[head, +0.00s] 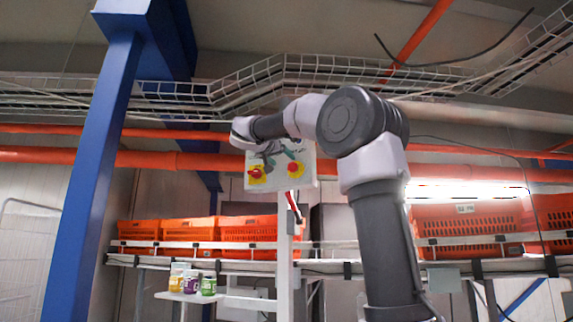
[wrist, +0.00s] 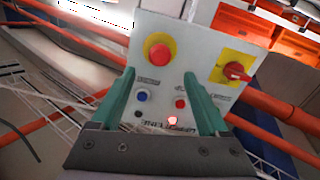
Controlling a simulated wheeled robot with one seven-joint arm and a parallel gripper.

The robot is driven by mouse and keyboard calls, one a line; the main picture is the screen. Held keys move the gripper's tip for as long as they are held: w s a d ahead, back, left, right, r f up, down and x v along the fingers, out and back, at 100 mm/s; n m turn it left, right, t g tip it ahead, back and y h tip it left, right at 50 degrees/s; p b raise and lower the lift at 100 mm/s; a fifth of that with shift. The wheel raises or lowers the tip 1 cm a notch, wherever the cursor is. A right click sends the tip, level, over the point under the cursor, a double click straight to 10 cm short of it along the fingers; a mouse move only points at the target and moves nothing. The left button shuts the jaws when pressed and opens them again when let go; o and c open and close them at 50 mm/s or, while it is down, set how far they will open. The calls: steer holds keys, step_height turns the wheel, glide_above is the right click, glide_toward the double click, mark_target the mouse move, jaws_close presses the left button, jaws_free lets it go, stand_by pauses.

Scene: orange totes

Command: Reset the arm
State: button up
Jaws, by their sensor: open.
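My gripper (wrist: 159,76) has two green fingers spread apart with nothing between them, in the wrist view. They point at the face of a white control box (wrist: 205,55). I cannot tell whether they touch it. The box carries a red button on yellow (wrist: 159,54), a red rotary switch on yellow (wrist: 235,71), a small blue button (wrist: 142,96) and a small red button (wrist: 181,103).
Orange totes (head: 247,229) line a rack behind, with more totes (head: 468,223) at right. Several small jars (head: 208,286) stand on a white shelf at lower left. A blue post (head: 88,180) stands left. Orange pipes (head: 135,159) and a cable tray (head: 300,70) run overhead.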

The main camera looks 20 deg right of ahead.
steer(key=shift+s+a, duration=0.5)
steer(key=shift+a, duration=0.05)
steer(key=shift+f, duration=0.1)
steer(key=s+f+n+g+y, duration=0.1)
steer(key=s+f+y, duration=0.2)
steer(key=s+f, duration=0.35)
steer(key=s+a+f+n+g+y, duration=0.1)
steer(key=s+f+g+y, duration=0.15)
steer(key=f, duration=0.75)
steer(key=s+f+n+g+y, duration=0.1)
steer(key=s+f+y, duration=0.2)
steer(key=s+f, duration=0.35)
steer(key=s+a+f+y, duration=0.3)
steer(key=s+f, duration=0.3)
steer(key=f, duration=0.3)
steer(key=s+a+f+y, duration=0.3)
steer(key=s+a+f, duration=0.2)
steer(key=f, duration=0.5)
steer(key=shift+s+a+f+g, duration=0.35)
steer(key=shift+s+g, duration=0.1)
steer(key=shift+s, duration=0.5)
